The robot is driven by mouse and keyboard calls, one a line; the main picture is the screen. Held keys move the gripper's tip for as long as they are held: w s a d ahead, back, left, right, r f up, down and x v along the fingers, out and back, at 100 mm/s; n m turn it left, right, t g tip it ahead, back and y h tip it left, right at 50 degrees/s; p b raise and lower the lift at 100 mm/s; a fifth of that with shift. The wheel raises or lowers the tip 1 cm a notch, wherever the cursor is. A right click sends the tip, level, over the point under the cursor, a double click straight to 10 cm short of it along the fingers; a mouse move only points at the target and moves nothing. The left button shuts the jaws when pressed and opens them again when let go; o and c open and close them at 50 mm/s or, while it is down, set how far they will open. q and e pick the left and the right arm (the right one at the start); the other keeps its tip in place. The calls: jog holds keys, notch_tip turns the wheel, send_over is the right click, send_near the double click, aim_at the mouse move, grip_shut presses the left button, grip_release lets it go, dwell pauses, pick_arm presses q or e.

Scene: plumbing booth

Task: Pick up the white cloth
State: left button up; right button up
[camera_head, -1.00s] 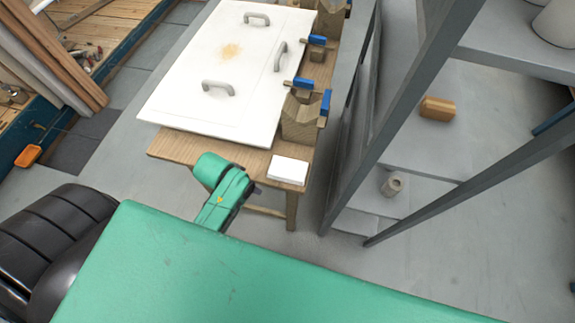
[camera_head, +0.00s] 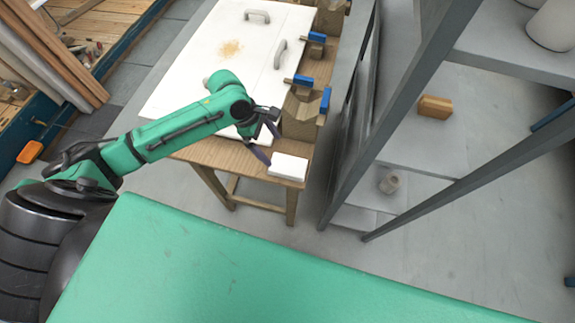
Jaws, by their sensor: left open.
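The white cloth (camera_head: 289,167) is a small flat folded block lying at the near right corner of the wooden table (camera_head: 215,153). My left gripper (camera_head: 268,140) is just beyond and to the left of the cloth, with its dark fingers spread apart and nothing between them. One finger points down toward the cloth's left edge; I cannot tell whether it touches. My right gripper is not in the view.
A white door panel (camera_head: 255,58) with handles and a brown dusty spot (camera_head: 231,47) lies on the table. Wooden blocks with blue clamps (camera_head: 325,98) line its right side. A grey shelf rack (camera_head: 395,120) stands close to the right.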

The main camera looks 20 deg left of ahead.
aim_at(286, 164)
pick_arm(q)
jog(key=x, duration=1.1)
jog(key=shift+w+d+p, duration=0.1)
jog(key=shift+w+p, duration=0.1)
jog(key=shift+p, duration=0.15)
jog(key=c, duration=1.1)
jog(key=shift+r, duration=0.1)
notch_tip(286, 164, up, 20)
